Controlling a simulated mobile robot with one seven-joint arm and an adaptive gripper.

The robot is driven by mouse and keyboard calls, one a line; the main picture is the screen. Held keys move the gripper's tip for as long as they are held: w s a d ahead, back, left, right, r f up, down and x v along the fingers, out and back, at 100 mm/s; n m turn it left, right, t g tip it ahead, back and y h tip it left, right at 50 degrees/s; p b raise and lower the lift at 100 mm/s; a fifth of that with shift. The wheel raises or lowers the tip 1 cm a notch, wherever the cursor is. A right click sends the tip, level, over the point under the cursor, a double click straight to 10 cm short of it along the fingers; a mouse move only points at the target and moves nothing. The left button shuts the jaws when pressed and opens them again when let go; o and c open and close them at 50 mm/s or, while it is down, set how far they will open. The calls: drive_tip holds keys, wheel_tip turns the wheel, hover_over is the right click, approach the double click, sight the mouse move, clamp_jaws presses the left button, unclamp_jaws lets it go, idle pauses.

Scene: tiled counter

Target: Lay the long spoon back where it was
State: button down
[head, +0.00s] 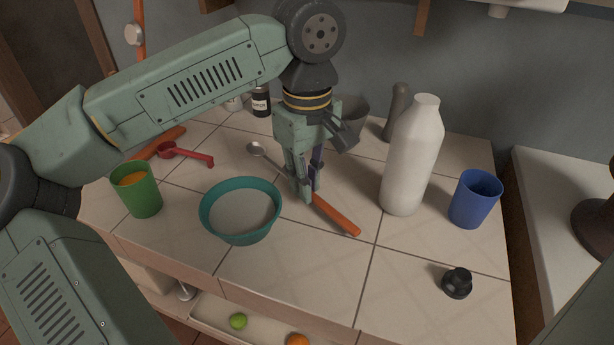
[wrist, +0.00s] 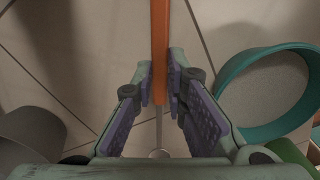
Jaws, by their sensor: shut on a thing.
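The long spoon has an orange-brown handle (head: 336,215) and a thin metal neck that runs back left to a small metal bowl (head: 255,149). My gripper (head: 307,192) points down and is shut on the handle, near the neck end. In the wrist view the orange handle (wrist: 160,40) runs between the fingertips (wrist: 161,78), and the neck and bowl (wrist: 159,152) show below them. The spoon is at or very close to the counter tiles; I cannot tell if it touches them. My fingers hide part of the spoon.
A teal bowl (head: 210,221) with pale contents stands close left of the spoon. A white bottle (head: 412,160), blue cup (head: 474,205) and black cap (head: 457,283) are right. A green cup (head: 143,200) and red scoop (head: 190,155) are left. The front middle tiles are clear.

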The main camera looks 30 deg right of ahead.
drive_tip(key=c, duration=1.5)
unclamp_jaws()
drive_tip(key=shift+c, duration=0.2)
drive_tip(key=shift+r, duration=0.1)
wheel_tip(320, 180, up, 12)
drive_tip(key=shift+s+d, duration=0.1)
